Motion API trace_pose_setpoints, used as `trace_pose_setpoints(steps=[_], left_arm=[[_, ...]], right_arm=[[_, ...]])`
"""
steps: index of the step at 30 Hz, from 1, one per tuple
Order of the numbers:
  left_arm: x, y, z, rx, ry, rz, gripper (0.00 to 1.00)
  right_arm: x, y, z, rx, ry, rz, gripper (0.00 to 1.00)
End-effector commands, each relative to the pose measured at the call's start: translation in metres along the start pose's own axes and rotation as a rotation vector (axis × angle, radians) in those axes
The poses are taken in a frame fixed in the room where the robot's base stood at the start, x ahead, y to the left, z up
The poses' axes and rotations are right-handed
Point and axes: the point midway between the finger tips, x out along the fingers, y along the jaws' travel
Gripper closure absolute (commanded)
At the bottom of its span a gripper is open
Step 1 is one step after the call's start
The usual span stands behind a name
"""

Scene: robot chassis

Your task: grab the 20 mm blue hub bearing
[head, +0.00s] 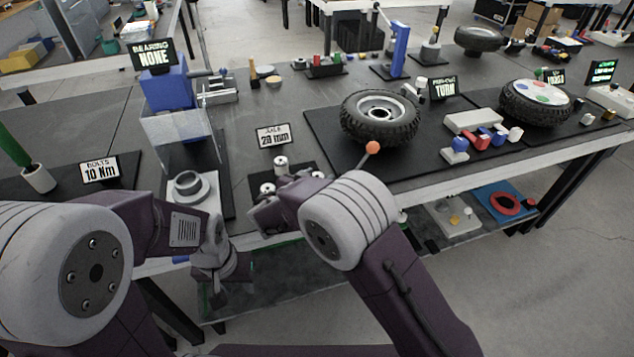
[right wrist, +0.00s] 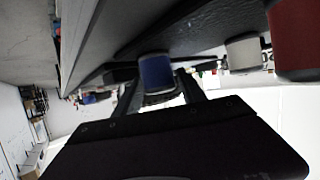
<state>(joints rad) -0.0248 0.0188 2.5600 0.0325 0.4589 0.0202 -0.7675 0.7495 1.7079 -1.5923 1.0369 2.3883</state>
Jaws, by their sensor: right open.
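The blue hub bearing (right wrist: 157,72) is a short blue cylinder in the right wrist view. It sits between the two fingers of my right gripper (right wrist: 158,84), which are open around it; I cannot tell whether they touch it. In the head view my right gripper (head: 262,208) is low over the front of the table, beside the "AXLE 20 mm" sign (head: 273,136), and I cannot make out the blue bearing there. My left gripper (head: 222,275) hangs at the table's front edge, and its fingers are not clear.
A silver cylinder (right wrist: 243,52) and a red part (right wrist: 297,40) stand near the blue bearing in the wrist view. Silver cylinders (head: 281,164) stand by the sign. A grey ring fixture (head: 188,187) is to the left, a tyre (head: 380,118) to the right.

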Motion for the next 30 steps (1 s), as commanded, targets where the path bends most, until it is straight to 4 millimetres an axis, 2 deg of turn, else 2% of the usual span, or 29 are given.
trace_pose_setpoints(steps=[4,11,12,17,25,30], left_arm=[[-0.002,0.000,0.000,0.000,0.000,0.000,0.64],[-0.002,0.000,0.000,0.000,0.000,0.000,0.64],[-0.001,0.000,0.000,0.000,0.000,0.000,0.64],[-0.001,0.000,0.000,0.000,0.000,0.000,0.64],[-0.002,0.000,0.000,0.000,0.000,0.000,0.64],[-0.003,0.000,0.000,0.000,0.000,0.000,0.64]], right_arm=[[0.023,0.000,0.000,0.001,0.000,0.001,0.52],[0.027,0.000,0.000,0.000,0.000,-0.001,0.52],[0.026,0.000,0.000,0.000,0.000,-0.001,0.55],[0.026,0.000,0.000,0.000,0.000,-0.001,0.99],[0.026,0.000,-0.001,0.000,0.000,-0.001,1.00],[0.020,0.000,-0.015,0.003,0.001,-0.001,1.00]])
